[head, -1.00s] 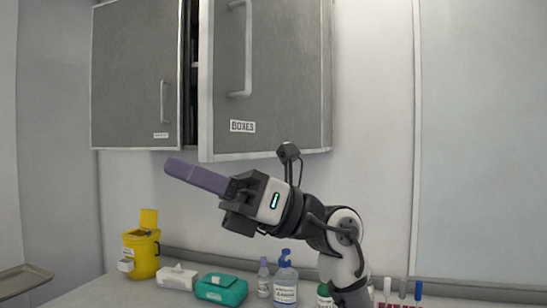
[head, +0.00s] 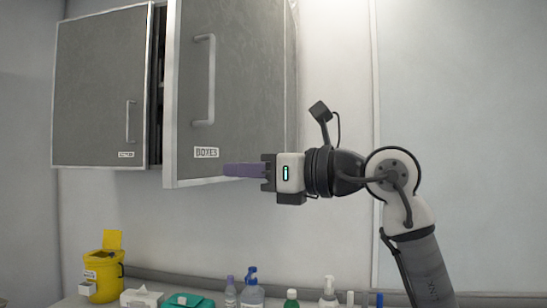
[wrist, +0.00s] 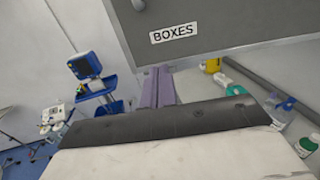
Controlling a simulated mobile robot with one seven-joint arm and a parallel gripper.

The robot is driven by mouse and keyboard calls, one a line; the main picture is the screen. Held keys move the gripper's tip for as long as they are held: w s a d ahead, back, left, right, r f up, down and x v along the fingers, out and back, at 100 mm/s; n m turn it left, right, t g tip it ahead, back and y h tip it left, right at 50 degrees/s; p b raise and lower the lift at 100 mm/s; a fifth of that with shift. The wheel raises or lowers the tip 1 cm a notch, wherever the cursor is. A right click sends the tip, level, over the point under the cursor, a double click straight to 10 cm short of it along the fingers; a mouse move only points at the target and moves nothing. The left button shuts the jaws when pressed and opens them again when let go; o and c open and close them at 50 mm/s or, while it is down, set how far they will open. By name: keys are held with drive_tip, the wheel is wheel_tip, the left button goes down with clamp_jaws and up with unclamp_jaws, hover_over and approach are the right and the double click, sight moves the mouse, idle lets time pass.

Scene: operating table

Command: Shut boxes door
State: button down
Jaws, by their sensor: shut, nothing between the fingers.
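The grey boxes door (head: 245,75) is the right-hand door of the wall cabinet, with a bar handle and a BOXES label. It stands ajar, its free left edge out from the cabinet and a dark gap behind it. In the wrist view the door (wrist: 220,22) fills the top right, label near its lower edge. My gripper (head: 228,170) is shut and empty, its purple fingers pointing left at the door's lower edge. In the wrist view the fingers (wrist: 156,74) end at that edge. I cannot tell whether they touch the door or lie under it.
The left cabinet door (head: 95,90) looks shut. Below, the counter holds a yellow bin (head: 104,270), a tissue box (head: 141,298), a teal pack (head: 189,300) and several bottles. A blue monitor (wrist: 85,65) stands on a cart at left in the wrist view.

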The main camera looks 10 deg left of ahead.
sight(197, 169)
drive_tip(key=p+x, duration=0.1)
drive_tip(key=x, duration=0.3)
drive_tip(key=shift+a+r+p, duration=0.1)
drive_tip(key=shift+a+p, duration=0.05)
drive_tip(key=shift+p, duration=0.25)
drive_tip(key=shift+w+a, duration=0.2)
drive_tip(key=shift+a, duration=0.35)
drive_tip(key=shift+a, duration=0.1)
